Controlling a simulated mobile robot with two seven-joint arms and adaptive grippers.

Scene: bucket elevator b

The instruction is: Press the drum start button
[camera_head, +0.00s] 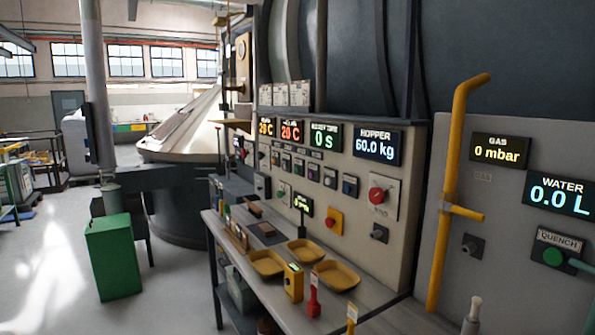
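The control panel (345,160) stands right of centre, its face angled toward the left. It carries a row of small square buttons (313,172) under the displays. Their labels are too small to read, so I cannot tell which is the drum start button. A large red round button (377,195) and a red button on a yellow plate (335,220) are further right. Neither of my grippers shows in this view.
A bench (226,238) with yellow trays (337,275), a yellow device (293,283) and a red-handled item (314,297) stands before the panel. A green bin (113,257) stands left; floor beyond is open.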

